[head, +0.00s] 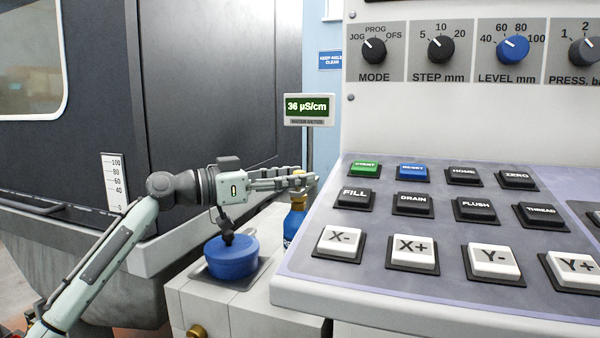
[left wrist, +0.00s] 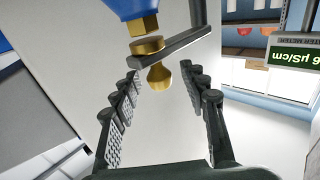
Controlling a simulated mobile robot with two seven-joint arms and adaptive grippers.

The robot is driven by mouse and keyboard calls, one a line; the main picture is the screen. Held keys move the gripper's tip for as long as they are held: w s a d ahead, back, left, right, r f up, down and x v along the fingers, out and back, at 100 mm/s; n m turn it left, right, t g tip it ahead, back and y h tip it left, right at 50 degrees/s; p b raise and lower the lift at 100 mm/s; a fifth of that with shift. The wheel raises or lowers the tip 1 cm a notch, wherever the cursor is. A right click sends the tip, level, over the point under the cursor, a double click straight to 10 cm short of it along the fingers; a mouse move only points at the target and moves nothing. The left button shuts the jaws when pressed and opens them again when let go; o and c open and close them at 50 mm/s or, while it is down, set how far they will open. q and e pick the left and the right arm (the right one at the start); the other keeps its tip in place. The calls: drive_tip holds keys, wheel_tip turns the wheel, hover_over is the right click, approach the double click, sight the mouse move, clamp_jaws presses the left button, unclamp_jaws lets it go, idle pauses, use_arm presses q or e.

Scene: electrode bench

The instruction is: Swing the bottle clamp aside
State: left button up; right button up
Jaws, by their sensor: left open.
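The blue bottle (head: 291,228) stands left of the control panel in the head view, partly hidden by the panel's edge. In the left wrist view its blue body (left wrist: 128,7) and brass neck (left wrist: 143,26) show at the top. The clamp is a dark flat bar (left wrist: 188,43) crossing below the neck, with a brass knob (left wrist: 158,76) on it. My left gripper (head: 300,181) is open at the bottle's top. Its fingers lie on either side of the knob in the left wrist view, with gaps on both sides. My right gripper is not in view.
The control panel (head: 380,255) with several buttons and dials is close on the right. A blue round cap (head: 232,262) sits below my left gripper. A water meter display (head: 308,107) reading 36 µS/cm stands behind the bottle. The dark machine cabinet (head: 205,80) is at the left.

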use_arm(q)
drive_tip(key=shift+w+d, duration=0.3)
drive_tip(key=shift+d, duration=0.25)
clamp_jaws()
